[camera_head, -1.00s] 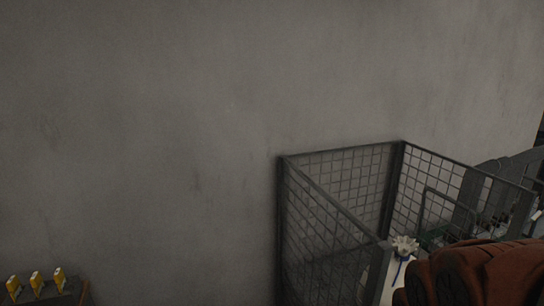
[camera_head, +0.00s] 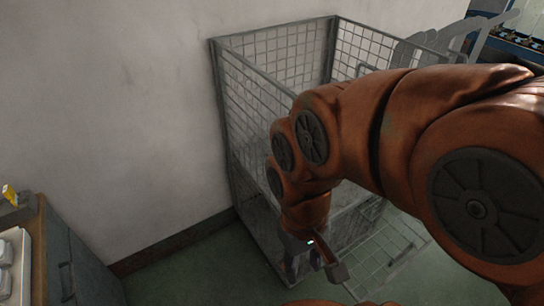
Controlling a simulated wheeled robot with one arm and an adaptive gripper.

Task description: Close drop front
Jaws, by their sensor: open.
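A grey wire-mesh cage (camera_head: 232,120) stands against the wall, its top open. A mesh panel (camera_head: 392,250), which looks like the drop front, hangs out low and slanted at the cage's right front side. My orange-brown arm crosses in front of the cage and hides much of its middle and its front opening. My gripper (camera_head: 316,266) points down at the lower front of the cage, just left of the mesh panel. It is open, and nothing shows between its fingers. I cannot tell whether it touches the panel.
A cabinet (camera_head: 85,270) with a light wooden top and yellow items (camera_head: 10,194) stands at the lower left. Green floor (camera_head: 180,270) is free between it and the cage. Grey slatted shapes (camera_head: 425,45) and a blue bench (camera_head: 515,45) stand behind at the upper right.

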